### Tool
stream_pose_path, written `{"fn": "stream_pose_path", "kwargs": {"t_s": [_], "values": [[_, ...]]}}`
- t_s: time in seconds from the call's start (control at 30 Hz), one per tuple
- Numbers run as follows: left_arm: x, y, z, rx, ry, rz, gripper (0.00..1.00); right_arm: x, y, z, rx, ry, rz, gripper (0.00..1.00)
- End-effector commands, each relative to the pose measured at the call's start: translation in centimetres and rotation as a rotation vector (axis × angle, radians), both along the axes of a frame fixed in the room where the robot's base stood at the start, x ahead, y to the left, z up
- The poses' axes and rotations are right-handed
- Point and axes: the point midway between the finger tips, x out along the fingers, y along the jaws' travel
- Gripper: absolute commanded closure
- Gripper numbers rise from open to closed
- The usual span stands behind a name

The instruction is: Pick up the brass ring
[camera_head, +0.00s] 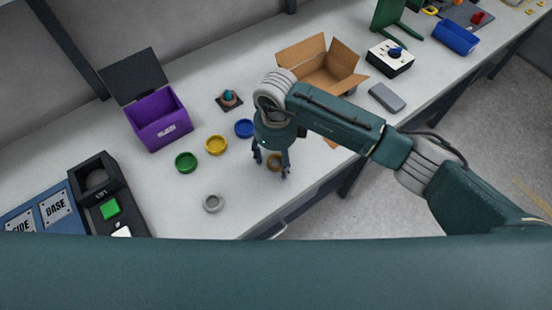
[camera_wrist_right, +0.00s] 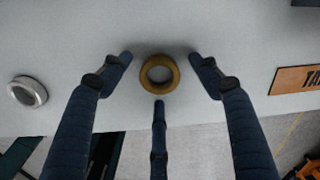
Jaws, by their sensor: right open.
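The brass ring (camera_wrist_right: 159,74) lies flat on the white table near its front edge. In the head view the ring (camera_head: 274,163) shows partly between the fingers of my right gripper (camera_head: 273,170). In the right wrist view my right gripper (camera_wrist_right: 160,75) is open, with fingers spread left, right and below the ring, apart from it. The gripper is empty and sits over the ring. I cannot tell the exact height above the table. My left gripper is not in view.
A grey ring (camera_head: 213,202) lies to the left, and it also shows in the right wrist view (camera_wrist_right: 27,92). Green (camera_head: 186,162), yellow (camera_head: 216,145) and blue (camera_head: 244,128) rings lie behind it. A purple box (camera_head: 158,121) and a cardboard box (camera_head: 322,72) stand farther back.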

Motion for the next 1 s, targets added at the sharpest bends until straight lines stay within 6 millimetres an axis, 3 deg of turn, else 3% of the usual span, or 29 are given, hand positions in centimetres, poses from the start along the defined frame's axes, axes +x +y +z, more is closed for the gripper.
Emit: {"fn": "stream_pose_path", "kwargs": {"t_s": [0.17, 0.43, 0.77, 1.0], "values": [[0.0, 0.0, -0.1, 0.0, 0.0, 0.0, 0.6, 0.0, 0.0, -0.1, 0.0, 0.0, 0.0, 0.38], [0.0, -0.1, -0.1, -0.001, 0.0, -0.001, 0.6, 0.0, 0.0, 0.0, 0.0, 0.0, 0.0, 0.91], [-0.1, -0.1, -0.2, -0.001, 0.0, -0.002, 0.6, 0.1, 0.0, 0.3, 0.001, -0.002, -0.001, 0.91], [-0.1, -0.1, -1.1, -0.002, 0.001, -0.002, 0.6, 0.2, 0.1, 3.0, 0.003, -0.007, 0.002, 0.91]]}}
